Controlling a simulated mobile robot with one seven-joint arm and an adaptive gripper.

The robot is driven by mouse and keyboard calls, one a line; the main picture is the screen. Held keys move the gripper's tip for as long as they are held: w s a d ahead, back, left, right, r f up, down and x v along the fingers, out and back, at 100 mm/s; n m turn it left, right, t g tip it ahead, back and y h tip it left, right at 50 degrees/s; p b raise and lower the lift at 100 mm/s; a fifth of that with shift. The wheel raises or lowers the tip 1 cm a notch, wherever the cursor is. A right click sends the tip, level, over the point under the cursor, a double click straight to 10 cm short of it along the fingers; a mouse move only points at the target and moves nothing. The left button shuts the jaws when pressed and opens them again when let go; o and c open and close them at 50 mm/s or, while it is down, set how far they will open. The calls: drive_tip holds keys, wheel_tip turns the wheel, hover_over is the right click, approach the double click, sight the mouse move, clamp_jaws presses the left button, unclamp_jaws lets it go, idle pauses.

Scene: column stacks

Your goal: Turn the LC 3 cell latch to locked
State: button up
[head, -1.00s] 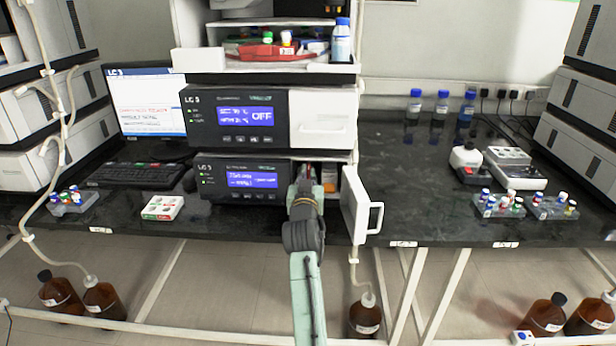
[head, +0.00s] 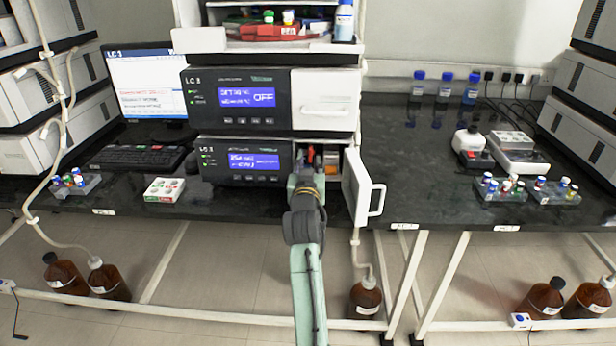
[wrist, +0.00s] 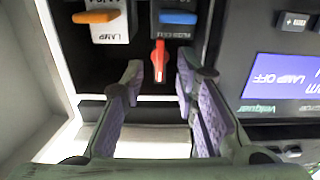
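The lower LC 3 unit (head: 247,163) has its white door (head: 363,187) swung open on the right. My gripper (wrist: 158,75) reaches into the open bay, its fingertips mostly hidden by my arm in the head view. In the wrist view, a slim red lever (wrist: 158,60) hangs between the two spread fingers, with visible gaps on both sides. Above it is a blue piece (wrist: 178,18) on a dark block with an upside-down label too small to read surely. Left of these is an orange lever (wrist: 96,16) on a white block marked LAMP. My gripper is open and empty.
The upper LC 3 unit (head: 240,97) sits directly above the bay. The open door and its handle (head: 377,199) stand close to the right of my arm. A keyboard (head: 138,157) and vial racks lie on the bench.

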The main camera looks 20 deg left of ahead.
drive_tip(key=v, duration=0.9)
drive_tip(key=shift+s, duration=0.1)
